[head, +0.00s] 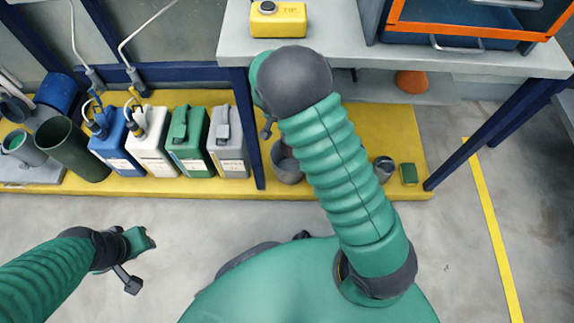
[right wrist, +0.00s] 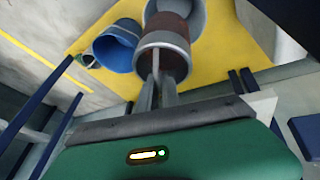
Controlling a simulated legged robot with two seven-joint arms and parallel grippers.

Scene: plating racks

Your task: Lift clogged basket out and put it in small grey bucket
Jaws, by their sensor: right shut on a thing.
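My right gripper (right wrist: 163,92) is shut on the basket (right wrist: 165,48), a short cylinder with a rust-brown band and pale grey rims. In the right wrist view the basket overlaps the small grey bucket (right wrist: 197,14). I cannot tell how far it is inside or above it. In the head view the small grey bucket (head: 287,172) shows partly beside my right arm, which hides the basket and my right gripper. My left gripper (head: 143,240) hangs over bare floor at the lower left, apart from everything; its jaws are too small to read.
A blue container (right wrist: 117,47) stands beside the grey bucket. Several jerrycans (head: 184,143) and a dark green bin (head: 72,146) line the yellow platform (head: 330,190). The front floor is clear.

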